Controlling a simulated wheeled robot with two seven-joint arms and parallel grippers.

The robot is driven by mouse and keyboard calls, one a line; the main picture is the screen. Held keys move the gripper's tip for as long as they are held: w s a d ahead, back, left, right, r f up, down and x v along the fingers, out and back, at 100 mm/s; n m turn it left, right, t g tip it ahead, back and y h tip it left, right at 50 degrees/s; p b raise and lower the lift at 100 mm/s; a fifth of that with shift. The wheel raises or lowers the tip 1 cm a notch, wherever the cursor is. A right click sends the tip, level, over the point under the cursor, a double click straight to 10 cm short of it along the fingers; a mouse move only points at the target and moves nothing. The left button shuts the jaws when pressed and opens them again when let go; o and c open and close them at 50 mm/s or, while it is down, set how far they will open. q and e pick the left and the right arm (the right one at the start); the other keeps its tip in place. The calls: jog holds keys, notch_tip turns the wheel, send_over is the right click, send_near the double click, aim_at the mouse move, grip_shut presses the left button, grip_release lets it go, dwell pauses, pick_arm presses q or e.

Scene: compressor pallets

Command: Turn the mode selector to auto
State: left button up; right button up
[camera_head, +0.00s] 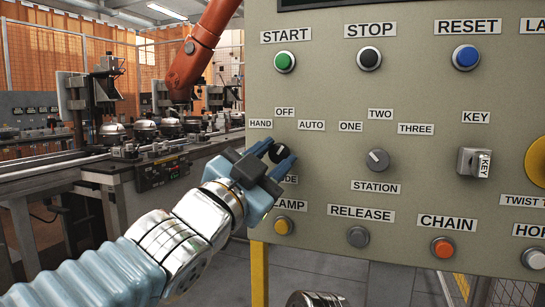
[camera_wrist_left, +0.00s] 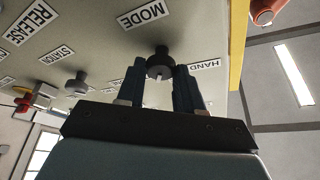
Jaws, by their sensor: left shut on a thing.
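The mode selector (camera_head: 279,151) is a dark round knob on the beige control panel, below the HAND (camera_head: 260,124), OFF (camera_head: 285,112) and AUTO (camera_head: 311,126) labels. My left gripper (camera_head: 280,160) is shut on it, one finger on each side, and hides part of the knob and the MODE label in the head view. In the left wrist view the knob (camera_wrist_left: 160,64) sits between the two dark fingers of my left gripper (camera_wrist_left: 161,84). A pale mark shows on the knob's side away from the MODE label (camera_wrist_left: 143,14). Which label it points at is unclear. My right gripper is out of view.
The panel (camera_head: 330,90) also carries START (camera_head: 285,61), STOP (camera_head: 369,58) and RESET (camera_head: 466,56) buttons. The station selector (camera_head: 378,160) is to the right, the CLAMP button (camera_head: 284,226) just below my gripper. A conveyor line (camera_head: 60,175) stands behind at left.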

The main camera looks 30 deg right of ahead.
pick_arm(q)
jog(key=shift+w+r+m+g+p, duration=0.1)
jog(key=shift+m+g+p, duration=0.45)
jog(key=shift+m, duration=0.75)
jog(key=o, duration=1)
jog(key=b+v, duration=0.2)
jog(key=v, duration=1.2)
